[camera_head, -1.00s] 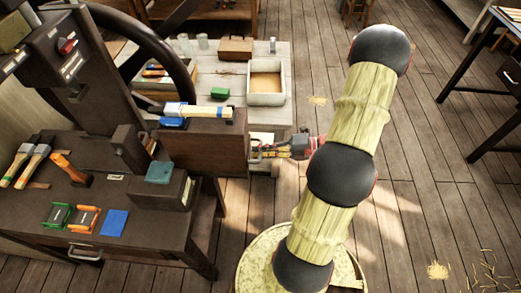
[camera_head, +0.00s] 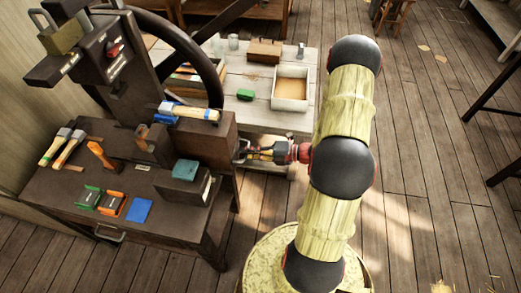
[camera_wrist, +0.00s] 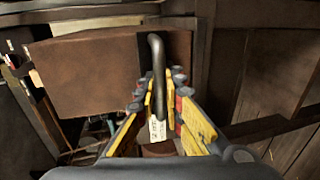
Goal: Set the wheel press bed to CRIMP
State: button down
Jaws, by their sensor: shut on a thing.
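The wheel press is dark brown, with a large black handwheel (camera_head: 200,50) behind its column (camera_head: 118,75). A brown block with a side handle, which looks like the press bed (camera_head: 215,133), sits at the press's right side. My gripper (camera_head: 262,152) reaches it from the right. In the wrist view, my gripper (camera_wrist: 160,100) is shut around the grey upright bar handle (camera_wrist: 157,60), with yellow fingers on both sides. The brown block (camera_wrist: 95,72) fills the upper left there. A small white tag (camera_wrist: 157,130) hangs below the handle; its text is unreadable. I cannot read any CRIMP mark.
A pale table (camera_head: 250,85) with a tray stands behind.

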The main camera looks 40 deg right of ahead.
aim_at(234, 146)
jog(key=r+p+x, duration=0.1)
jog(key=x, duration=0.4)
jog(key=r+p+x, duration=0.1)
jog(key=x, duration=0.4)
jog(key=r+p+x, duration=0.1)
jog(key=p+x, duration=0.1)
jog(key=x, duration=0.3)
jog(key=shift+w+a, duration=0.25)
jog(key=shift+w, duration=0.2)
jog(key=c, duration=2)
grip_release()
jog(key=shift+o, duration=0.2)
jog(key=v, duration=1.2)
